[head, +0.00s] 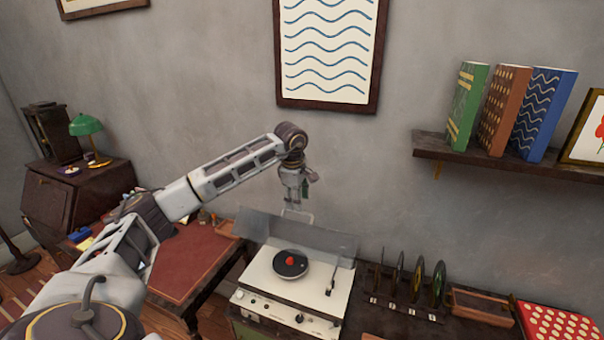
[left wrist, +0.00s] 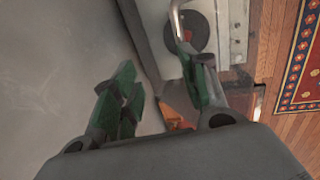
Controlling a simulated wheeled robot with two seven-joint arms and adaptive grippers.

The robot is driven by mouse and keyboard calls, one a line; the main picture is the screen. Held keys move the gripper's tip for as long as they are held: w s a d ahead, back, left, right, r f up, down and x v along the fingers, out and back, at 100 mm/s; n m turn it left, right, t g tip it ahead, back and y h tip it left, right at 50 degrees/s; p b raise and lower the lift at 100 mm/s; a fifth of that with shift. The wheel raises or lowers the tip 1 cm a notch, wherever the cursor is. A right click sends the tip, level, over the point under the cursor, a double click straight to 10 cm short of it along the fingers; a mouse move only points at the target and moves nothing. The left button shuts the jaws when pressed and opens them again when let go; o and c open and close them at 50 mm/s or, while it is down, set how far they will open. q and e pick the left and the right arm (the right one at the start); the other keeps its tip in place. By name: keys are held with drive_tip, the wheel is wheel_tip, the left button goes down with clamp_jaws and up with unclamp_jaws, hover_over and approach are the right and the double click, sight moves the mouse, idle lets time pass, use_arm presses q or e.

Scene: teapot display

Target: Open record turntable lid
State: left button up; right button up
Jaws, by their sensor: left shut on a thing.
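The record turntable (head: 275,290) has a white deck with a black record and red centre (head: 290,262). Its clear lid (head: 325,238) stands raised, tilted up at the back, with a pale handle (head: 305,215) on its upper edge. My left gripper (head: 293,206) is at that handle, shut on the lid. In the left wrist view, the green-padded fingers (left wrist: 165,95) show, with the handle (left wrist: 175,20) by the right-hand finger; the exact contact is hard to see. My right gripper is not in view.
Upright discs in a rack (head: 415,285) stand right of the turntable, with a wooden tray (head: 482,305) and a red dotted box (head: 550,322) beyond. A red-topped desk (head: 185,265) is at left. A shelf of books (head: 510,165) juts from the wall at right.

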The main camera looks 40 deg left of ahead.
use_arm(q)
drive_tip(key=w+a+r+p, duration=0.2)
drive_tip(key=w+r+p, duration=0.2)
drive_tip(key=w+r, duration=0.5)
drive_tip(key=shift+w+a+r, duration=0.15)
drive_tip(key=shift+a+r, duration=0.1)
drive_tip(key=shift+r, duration=1.45)
idle(1.1)
drive_tip(key=shift+r, duration=0.2)
idle(0.6)
wheel_tip(320, 180, up, 12)
drive_tip(key=s, duration=0.2)
drive_tip(key=shift+s+d+f, duration=0.15)
drive_tip(key=shift+d+f, duration=0.1)
drive_tip(key=shift+d, duration=0.05)
